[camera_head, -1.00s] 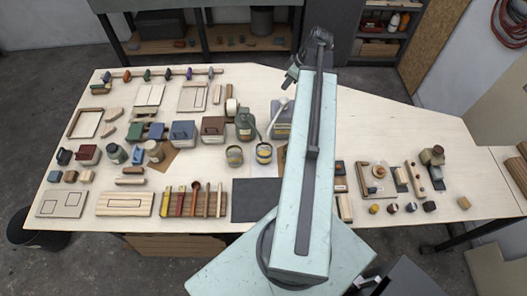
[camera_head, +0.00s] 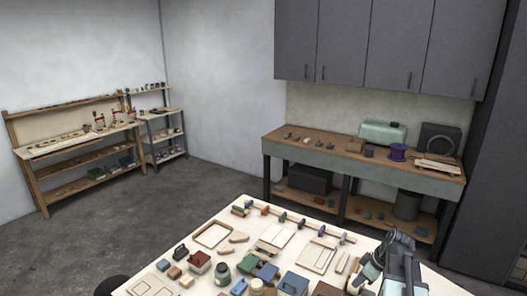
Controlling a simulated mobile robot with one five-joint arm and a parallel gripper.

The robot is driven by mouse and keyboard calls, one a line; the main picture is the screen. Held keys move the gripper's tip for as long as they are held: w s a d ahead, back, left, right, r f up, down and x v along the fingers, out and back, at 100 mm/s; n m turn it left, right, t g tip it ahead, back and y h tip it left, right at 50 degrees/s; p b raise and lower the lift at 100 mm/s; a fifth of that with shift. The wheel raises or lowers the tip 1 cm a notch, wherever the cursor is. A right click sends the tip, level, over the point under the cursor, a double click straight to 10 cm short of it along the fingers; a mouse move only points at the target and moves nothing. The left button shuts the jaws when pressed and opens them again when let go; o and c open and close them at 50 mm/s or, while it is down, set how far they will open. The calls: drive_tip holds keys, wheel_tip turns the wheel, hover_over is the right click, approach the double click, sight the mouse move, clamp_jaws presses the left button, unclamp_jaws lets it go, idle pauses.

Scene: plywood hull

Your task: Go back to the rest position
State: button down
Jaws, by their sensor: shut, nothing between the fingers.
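My arm shows at the bottom right, with its pale grey-green link cut off by the lower frame edge. My gripper (camera_head: 358,283) hangs to the left of the dark wrist joint, pointing down and left. It is shut with nothing held. It appears over the right part of the pale work table (camera_head: 208,218), close in the picture to some thin wooden strips (camera_head: 342,264); I cannot tell its height above them.
The table holds a wooden frame (camera_head: 213,235), a rod with coloured discs (camera_head: 300,225), a red box (camera_head: 199,262) and blue blocks (camera_head: 267,272). A workbench (camera_head: 330,163) stands behind under grey cabinets (camera_head: 390,45). Wooden shelving (camera_head: 85,165) stands far left. The floor between is clear.

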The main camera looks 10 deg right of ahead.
drive_tip(key=a+f+g+b, duration=0.1)
drive_tip(key=a+f+b, duration=0.2)
drive_tip(key=a, duration=0.6)
drive_tip(key=s+a+f+m+g+h+b, duration=0.1)
drive_tip(key=a+f+b, duration=0.3)
drive_tip(key=a+f, duration=0.3)
drive_tip(key=s+a+f+g+b, duration=0.1)
drive_tip(key=a+f+b, duration=0.3)
drive_tip(key=a, duration=0.7)
drive_tip(key=shift+f+m+h, duration=0.3)
drive_tip(key=shift+f+h, duration=0.1)
drive_tip(key=shift+f, duration=0.25)
drive_tip(key=m, duration=0.1)
drive_tip(key=s+d+m, duration=0.1)
drive_tip(key=m, duration=0.1)
drive_tip(key=shift+s+d+r+h, duration=0.25)
drive_tip(key=shift+s+d+h, duration=0.05)
drive_tip(key=shift+d+h, duration=0.1)
drive_tip(key=shift+s+d+m, duration=0.15)
drive_tip(key=shift+d+m, duration=0.1)
drive_tip(key=shift+m, duration=1.45)
